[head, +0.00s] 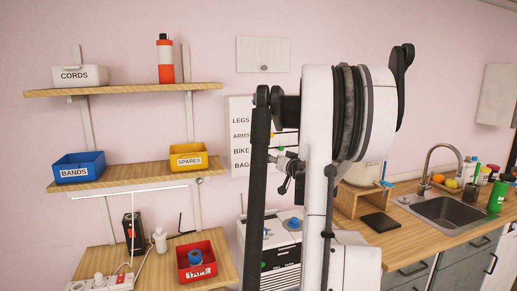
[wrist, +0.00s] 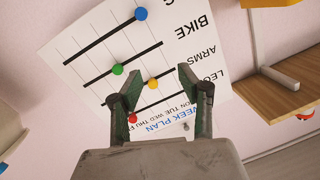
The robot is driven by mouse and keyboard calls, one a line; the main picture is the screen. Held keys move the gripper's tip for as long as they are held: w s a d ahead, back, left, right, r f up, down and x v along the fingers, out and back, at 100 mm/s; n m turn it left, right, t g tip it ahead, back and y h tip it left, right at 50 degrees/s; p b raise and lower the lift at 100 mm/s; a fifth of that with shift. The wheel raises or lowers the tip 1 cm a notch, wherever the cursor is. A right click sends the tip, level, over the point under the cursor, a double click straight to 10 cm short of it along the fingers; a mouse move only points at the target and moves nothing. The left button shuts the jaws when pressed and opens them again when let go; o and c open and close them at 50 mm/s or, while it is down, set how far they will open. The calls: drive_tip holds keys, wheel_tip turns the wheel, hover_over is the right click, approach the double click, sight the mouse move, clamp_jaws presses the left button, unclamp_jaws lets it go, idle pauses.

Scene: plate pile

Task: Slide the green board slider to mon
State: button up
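The white week plan board (wrist: 95,35) hangs on the wall and appears upside down and tilted in the wrist view. The green slider (wrist: 117,70) sits near the middle of its groove, in the BIKE row. The MON end of the grooves is towards the row labels on the right. The yellow slider (wrist: 153,84) shows between my fingers, the red slider (wrist: 133,118) beside the left finger, and the blue slider (wrist: 141,13) in the farthest row. My gripper (wrist: 150,82) is open and empty in front of the board. In the head view my arm hides much of the board (head: 240,115).
Wooden shelves left of the board hold a blue BANDS bin (head: 79,168), a yellow SPARES bin (head: 188,156) and a red TAPE bin (head: 196,262). A counter with a sink (head: 447,209) is right.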

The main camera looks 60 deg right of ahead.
drive_tip(key=m+h, duration=0.1)
drive_tip(key=h, duration=0.1)
approach(282, 148)
drive_tip(key=v, duration=0.4)
drive_tip(key=p+x, duration=0.3)
drive_tip(key=x, duration=1.1)
drive_tip(key=shift+d+f, duration=0.1)
clamp_jaws()
